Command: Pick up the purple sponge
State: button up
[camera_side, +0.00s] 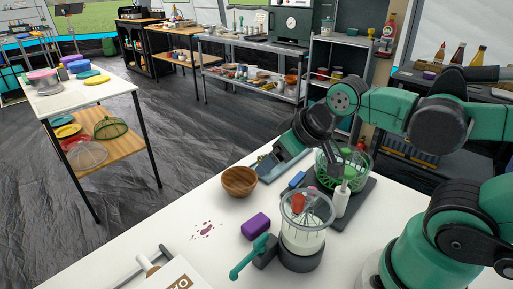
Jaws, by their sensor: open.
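The purple sponge (256,226) lies on the white table, left of a clear jug and below a wooden bowl in the picture. Its top and near side show, and nothing is seen touching it from above. My gripper (352,165) is open, above and partly in front of a green wire basket (323,172), up and to the right of the sponge and well apart from it. The fingers are dark and small here, and whether they touch the basket cannot be told.
The clear jug (304,235) with utensils stands right beside the sponge, with a teal-handled item (247,259) in front. A wooden bowl (239,181), a blue block (297,179) and a white bottle (341,202) stand near. A dark red stain (206,231) marks clear table to the left.

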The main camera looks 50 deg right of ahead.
jog(key=f+n+g, duration=0.1)
jog(key=n, duration=0.1)
jog(key=n+g+y, duration=0.4)
jog(key=n+g, duration=0.1)
jog(key=n, duration=0.7)
send_near(259, 220)
jog(key=shift+w+a+f, duration=0.15)
jog(key=shift+w+f, duration=0.1)
jog(key=shift+f, duration=0.25)
jog(key=shift+w+a+f, duration=0.15)
jog(key=shift+w+f, duration=0.1)
jog(key=shift+f, duration=0.3)
jog(key=shift+s+a+f+n+g, duration=0.1)
jog(key=shift+f+n+g, duration=0.2)
jog(key=shift+f+n, duration=0.7)
jog(key=shift+n+y, duration=0.3)
jog(key=shift+x, duration=2.55)
jog(key=shift+a, duration=0.1)
grip_shut()
